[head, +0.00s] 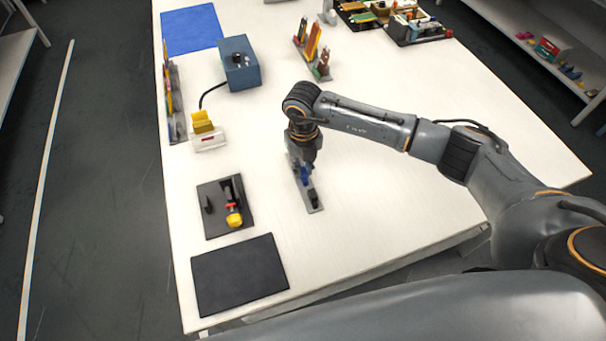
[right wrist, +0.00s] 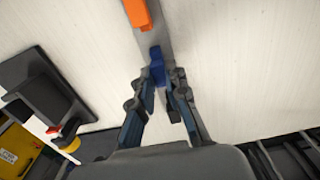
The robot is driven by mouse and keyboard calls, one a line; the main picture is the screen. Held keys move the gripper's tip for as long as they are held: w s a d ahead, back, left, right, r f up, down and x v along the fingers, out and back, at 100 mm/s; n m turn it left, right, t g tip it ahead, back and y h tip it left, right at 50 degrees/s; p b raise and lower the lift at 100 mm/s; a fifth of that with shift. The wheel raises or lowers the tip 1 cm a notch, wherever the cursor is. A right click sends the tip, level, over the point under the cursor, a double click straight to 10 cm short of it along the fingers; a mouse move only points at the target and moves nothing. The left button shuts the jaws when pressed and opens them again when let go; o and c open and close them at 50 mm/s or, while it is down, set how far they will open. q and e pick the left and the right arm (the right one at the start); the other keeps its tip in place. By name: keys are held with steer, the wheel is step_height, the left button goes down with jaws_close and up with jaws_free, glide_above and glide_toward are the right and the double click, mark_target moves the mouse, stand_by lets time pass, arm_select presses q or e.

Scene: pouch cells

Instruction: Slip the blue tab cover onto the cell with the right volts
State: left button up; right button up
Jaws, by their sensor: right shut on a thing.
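My right gripper (head: 303,165) is low over a grey strip (head: 313,200) near the middle of the table. In the right wrist view, its fingers (right wrist: 160,88) are shut on a small blue piece (right wrist: 157,66), which looks like the blue tab cover. The cover is at the strip; I cannot tell if it still touches it. An orange piece (right wrist: 137,13) sits farther along the strip in that view. No pouch cell can be made out for certain, and no volts can be read. My left gripper is not in view.
A blue box (head: 239,63) is wired to a yellow clip piece (head: 203,122) on a white block. A black fixture (head: 215,222) with a yellow knob and a black mat (head: 239,275) lie front left. Racks (head: 173,95) and trays stand at the left and back.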

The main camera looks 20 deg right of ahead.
mark_target(303, 171)
steer(key=shift+r, duration=0.1)
steer(key=shift+r+p, duration=1.7)
steer(key=shift+r, duration=0.75)
steer(key=shift+f, duration=0.1)
